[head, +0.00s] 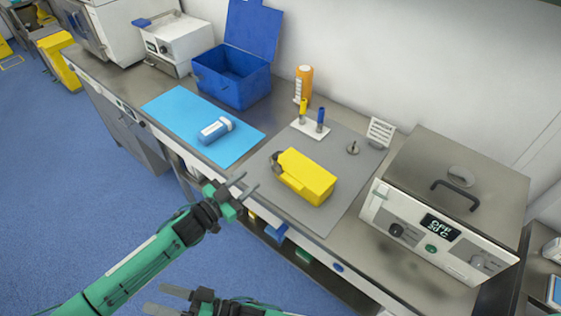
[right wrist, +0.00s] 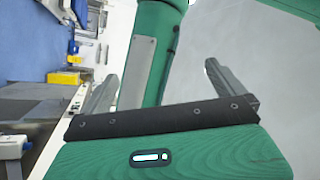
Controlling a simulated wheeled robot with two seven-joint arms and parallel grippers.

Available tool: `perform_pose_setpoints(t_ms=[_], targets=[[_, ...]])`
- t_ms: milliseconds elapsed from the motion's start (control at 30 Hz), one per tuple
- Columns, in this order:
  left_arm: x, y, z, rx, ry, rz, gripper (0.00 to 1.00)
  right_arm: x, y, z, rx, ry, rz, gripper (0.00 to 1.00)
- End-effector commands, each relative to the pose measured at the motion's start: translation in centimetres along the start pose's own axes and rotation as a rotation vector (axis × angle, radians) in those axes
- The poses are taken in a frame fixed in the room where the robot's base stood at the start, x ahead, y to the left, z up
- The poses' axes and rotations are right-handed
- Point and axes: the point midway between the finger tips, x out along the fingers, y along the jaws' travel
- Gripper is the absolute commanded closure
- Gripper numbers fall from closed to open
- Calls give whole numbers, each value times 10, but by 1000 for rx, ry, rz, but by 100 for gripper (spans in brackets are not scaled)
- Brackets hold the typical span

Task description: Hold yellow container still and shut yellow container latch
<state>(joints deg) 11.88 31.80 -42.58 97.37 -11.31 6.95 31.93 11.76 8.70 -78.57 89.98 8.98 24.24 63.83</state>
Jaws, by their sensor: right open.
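The yellow container (head: 308,178) lies on the grey mat (head: 262,178) in the middle of the head view. A dark grey latch part (head: 277,162) shows at its left end; I cannot tell whether it is shut. My left gripper (head: 244,186) is left of the container, over the counter's front edge, apart from it. Its two fingers are spread and empty. My right gripper (head: 166,299) is low in the head view, well away from the container. Its two fingers also stand wide apart and empty in the right wrist view (right wrist: 165,85).
A blue mat (head: 180,110) with a white-blue bottle (head: 215,130) and an open blue box (head: 234,80) are left. Behind the container stand a small rack (head: 311,127) and an orange bottle (head: 303,83). A water bath (head: 440,200) is right.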

Motion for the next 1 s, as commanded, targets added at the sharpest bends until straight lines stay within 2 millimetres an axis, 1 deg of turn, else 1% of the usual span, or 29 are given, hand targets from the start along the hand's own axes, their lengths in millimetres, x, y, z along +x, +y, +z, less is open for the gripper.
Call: perform_pose_setpoints(t_ms=[33, 167, 200, 233, 267, 300, 467, 567, 667, 700, 767, 800, 833, 900, 1000], targets=[[0, 0, 0, 0, 0, 0, 64, 3, -15, 3, 20, -11, -38, 0], [0, 0, 0, 0, 0, 0, 64, 8, -53, 6, 62, -31, -129, 0], [0, 0, 0, 0, 0, 0, 64, 9, -64, 3, 58, -32, -154, 0], [0, 0, 0, 0, 0, 0, 64, 10, -70, -3, 42, -27, -167, 0], [0, 0, 0, 0, 0, 0, 64, 10, -74, -11, 16, -18, -173, 0], [0, 0, 0, 0, 0, 0, 64, 11, -75, -24, -33, -1, -172, 0], [0, 0, 0, 0, 0, 0, 64, 9, -68, -68, -214, 60, -129, 0], [0, 0, 0, 0, 0, 0, 64, 5, -62, -99, -339, 99, -90, 0], [0, 0, 0, 0, 0, 0, 64, -1, -55, -134, -480, 137, -38, 0], [0, 0, 0, 0, 0, 0, 64, -5, -52, -150, -541, 151, -12, 0], [0, 0, 0, 0, 0, 0, 64, -11, -46, -175, -633, 162, 35, 0], [0, 0, 0, 0, 0, 0, 64, -16, -40, -191, -688, 156, 74, 0], [0, 0, 0, 0, 0, 0, 64, -19, -35, -202, -722, 143, 104, 0], [0, 0, 0, 0, 0, 0, 64, -23, -24, -214, -752, 102, 157, 0], [0, 0, 0, 0, 0, 0, 64, -28, -8, -226, -764, 33, 224, 0]])
